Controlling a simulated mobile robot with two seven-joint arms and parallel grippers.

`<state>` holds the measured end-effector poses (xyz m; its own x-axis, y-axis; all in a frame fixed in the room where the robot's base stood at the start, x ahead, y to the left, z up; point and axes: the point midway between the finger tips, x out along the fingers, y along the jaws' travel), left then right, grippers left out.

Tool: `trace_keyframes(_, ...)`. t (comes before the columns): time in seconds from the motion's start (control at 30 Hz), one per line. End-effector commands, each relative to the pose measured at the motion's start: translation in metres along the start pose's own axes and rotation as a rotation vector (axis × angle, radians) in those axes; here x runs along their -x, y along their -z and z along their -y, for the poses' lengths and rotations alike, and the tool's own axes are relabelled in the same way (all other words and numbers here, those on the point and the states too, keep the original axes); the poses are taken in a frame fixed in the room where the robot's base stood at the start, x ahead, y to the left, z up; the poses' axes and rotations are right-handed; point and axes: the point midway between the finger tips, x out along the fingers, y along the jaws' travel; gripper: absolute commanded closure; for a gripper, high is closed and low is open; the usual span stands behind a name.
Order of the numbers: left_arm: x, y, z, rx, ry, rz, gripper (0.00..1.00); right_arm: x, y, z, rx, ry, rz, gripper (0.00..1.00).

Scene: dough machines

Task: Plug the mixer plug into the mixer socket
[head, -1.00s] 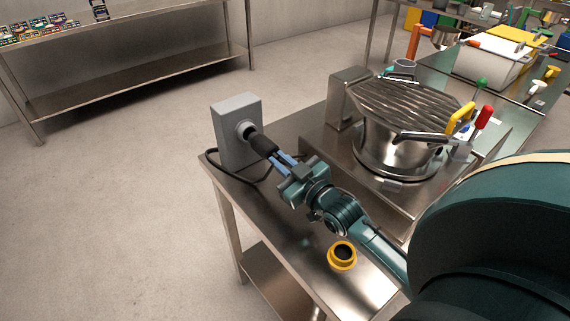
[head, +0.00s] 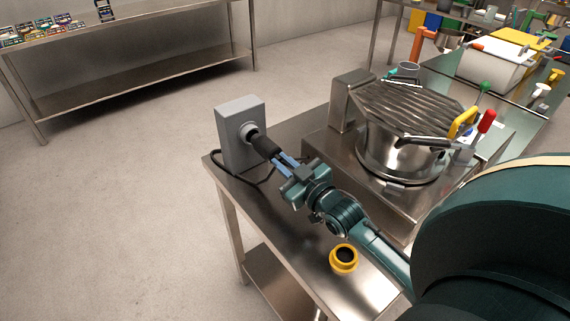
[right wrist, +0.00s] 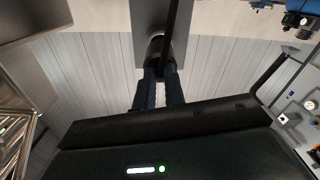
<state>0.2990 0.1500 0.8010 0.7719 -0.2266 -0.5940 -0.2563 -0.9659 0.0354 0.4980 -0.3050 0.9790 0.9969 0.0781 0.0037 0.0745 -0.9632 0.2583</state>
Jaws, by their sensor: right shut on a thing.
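The mixer socket (head: 240,118) is a grey box standing at the table's left corner, with a round opening on its front face. The black mixer plug (head: 265,146) lies against that opening, its front end at or in the round collar; I cannot tell how deep it sits. My right gripper (head: 283,163) is shut on the plug's back end, its blue fingers on either side. My left gripper is not in view.
The steel mixer with its bowl (head: 402,150) stands to the right of my right arm. A yellow ring-shaped container (head: 343,259) sits near the table's front edge. A black cable (head: 232,178) loops on the table below the socket. Floor is open to the left.

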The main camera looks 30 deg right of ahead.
Motion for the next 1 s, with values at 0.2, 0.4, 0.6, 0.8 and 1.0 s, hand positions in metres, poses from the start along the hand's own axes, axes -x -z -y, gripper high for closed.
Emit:
trace_keyframes(0.2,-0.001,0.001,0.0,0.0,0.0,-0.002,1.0,-0.006,0.001,0.0,0.0,0.0,-0.002,1.0)
trace_keyframes(0.4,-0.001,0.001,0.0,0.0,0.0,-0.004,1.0,-0.011,0.001,0.0,0.0,0.0,-0.002,1.0)
trace_keyframes(0.6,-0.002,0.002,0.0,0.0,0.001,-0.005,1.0,-0.016,0.001,0.0,0.0,0.0,-0.002,1.0)
trace_keyframes(0.8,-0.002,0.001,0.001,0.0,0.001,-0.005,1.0,-0.021,0.0,0.0,0.0,-0.001,-0.002,1.0)
trace_keyframes(1.0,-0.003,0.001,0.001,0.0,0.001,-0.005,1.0,-0.026,0.001,0.0,0.0,-0.001,-0.003,1.0)
